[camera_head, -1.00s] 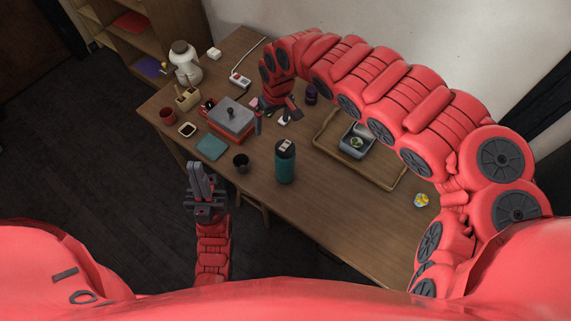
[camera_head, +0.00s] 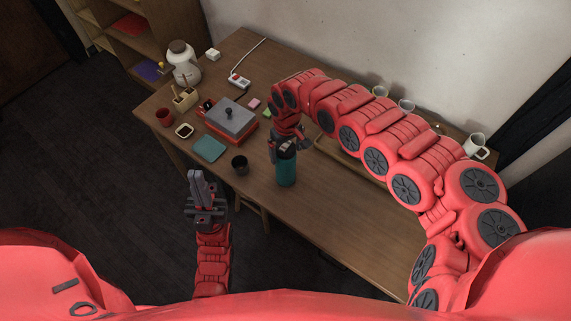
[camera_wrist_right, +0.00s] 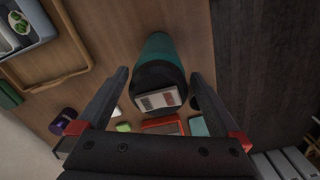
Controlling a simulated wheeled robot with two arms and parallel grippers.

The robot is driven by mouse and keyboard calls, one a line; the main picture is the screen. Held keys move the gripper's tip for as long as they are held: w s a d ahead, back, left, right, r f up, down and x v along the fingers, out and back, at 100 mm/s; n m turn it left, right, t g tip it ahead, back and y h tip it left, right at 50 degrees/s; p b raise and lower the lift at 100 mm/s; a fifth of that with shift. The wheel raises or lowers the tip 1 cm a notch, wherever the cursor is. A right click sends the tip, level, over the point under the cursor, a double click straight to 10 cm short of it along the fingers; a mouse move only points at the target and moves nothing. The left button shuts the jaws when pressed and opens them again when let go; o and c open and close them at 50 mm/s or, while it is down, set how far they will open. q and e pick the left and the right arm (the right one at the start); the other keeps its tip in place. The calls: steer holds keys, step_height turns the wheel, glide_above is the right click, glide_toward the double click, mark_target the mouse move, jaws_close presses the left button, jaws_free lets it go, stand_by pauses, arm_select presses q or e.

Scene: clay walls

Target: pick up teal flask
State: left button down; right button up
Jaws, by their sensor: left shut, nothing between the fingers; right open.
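The teal flask (camera_head: 287,172) stands upright near the front edge of the wooden table, with a dark lid that carries a pale label. In the right wrist view the flask (camera_wrist_right: 158,62) lies between the fingers of my right gripper (camera_wrist_right: 160,76), with a gap showing on each side. In the head view my right gripper (camera_head: 289,147) is open at the flask's top and partly covers the lid. My left gripper (camera_head: 197,180) is shut and empty, in front of the table edge, away from the flask.
A dark cup (camera_head: 240,163) stands just left of the flask. A grey-topped red box (camera_head: 231,121) and a teal square (camera_head: 208,148) lie further left. The wooden tray (camera_wrist_right: 78,72) is mostly hidden by my right arm in the head view. Mugs (camera_head: 475,143) stand at the back.

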steer(key=shift+a+f+p, duration=0.15)
steer(key=shift+f+p, duration=0.15)
steer(key=shift+f, duration=0.15)
steer(key=f+p, duration=0.1)
steer(key=f, duration=0.2)
steer(key=shift+w+f, duration=0.1)
steer(key=shift+w, duration=0.1)
steer(key=shift+f, duration=0.6)
steer(key=shift+c, duration=0.3)
steer(key=c, duration=1.4)
jaws_close()
steer(key=shift+w+r, duration=0.15)
